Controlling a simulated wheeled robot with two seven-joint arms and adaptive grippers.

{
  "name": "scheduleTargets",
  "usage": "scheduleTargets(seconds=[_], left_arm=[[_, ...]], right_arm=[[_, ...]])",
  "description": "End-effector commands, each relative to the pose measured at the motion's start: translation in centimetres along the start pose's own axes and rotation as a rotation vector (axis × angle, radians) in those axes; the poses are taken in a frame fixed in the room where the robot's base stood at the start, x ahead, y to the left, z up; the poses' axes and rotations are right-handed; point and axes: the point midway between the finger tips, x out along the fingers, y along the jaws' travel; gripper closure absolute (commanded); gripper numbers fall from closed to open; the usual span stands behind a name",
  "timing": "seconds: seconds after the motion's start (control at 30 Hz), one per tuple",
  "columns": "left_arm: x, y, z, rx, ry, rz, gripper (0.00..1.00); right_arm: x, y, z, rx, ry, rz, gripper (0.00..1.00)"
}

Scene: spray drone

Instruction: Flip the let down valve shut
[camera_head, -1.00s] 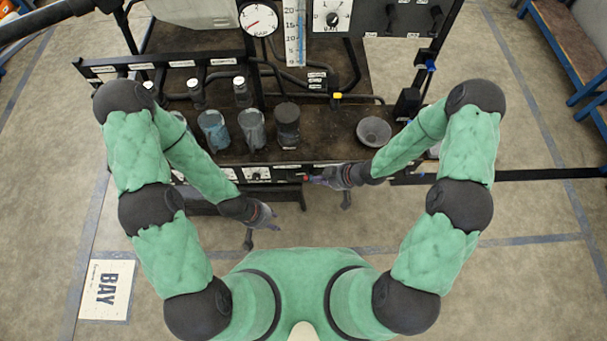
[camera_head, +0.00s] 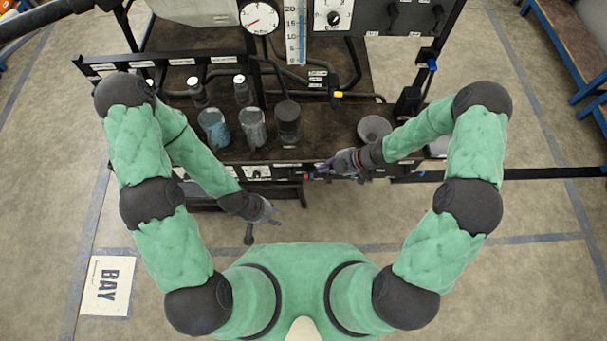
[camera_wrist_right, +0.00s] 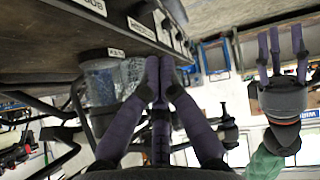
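No label I can read marks the let down valve, so I cannot tell which fitting it is. A small yellow-handled valve (camera_head: 337,95) stands on the bench's dark pipework, and a blue-handled fitting (camera_head: 432,65) sits on the frame at right. My right gripper (camera_head: 326,169) is at the bench's front edge, beside a small red part (camera_head: 306,177). In the right wrist view its fingers (camera_wrist_right: 160,68) are drawn together beneath the bench's labelled front; no held object shows. My left gripper (camera_head: 270,215) hangs in front of the bench, empty, its fingers (camera_wrist_right: 276,50) spread.
Several jars, including a blue one (camera_head: 213,127), and a grey bowl (camera_head: 374,129) stand on the dark bench (camera_head: 330,148). A dial gauge (camera_head: 258,17) and a control panel (camera_head: 385,18) are behind. A clear jar (camera_wrist_right: 108,85) is near my right fingers. Floor in front is free.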

Motion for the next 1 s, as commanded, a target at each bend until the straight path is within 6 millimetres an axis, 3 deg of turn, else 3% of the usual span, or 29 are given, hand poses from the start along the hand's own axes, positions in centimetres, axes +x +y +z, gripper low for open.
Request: scheduleTargets(seconds=[0.27, 0.73, 1.0], left_arm=[[0.7, -0.2, 0.0, 0.000, 0.000, 0.000, 0.60], [3.4, -1.2, -0.1, 0.000, 0.000, 0.000, 0.60], [4.5, -1.6, -0.2, 0.000, 0.000, 0.000, 0.60]], right_arm=[[1.8, 0.0, 0.1, 0.000, 0.001, -0.001, 1.00], [10.4, -0.1, 0.1, 0.000, 0.000, -0.002, 1.00], [12.5, -0.1, 2.5, 0.002, 0.000, 0.000, 1.00]])
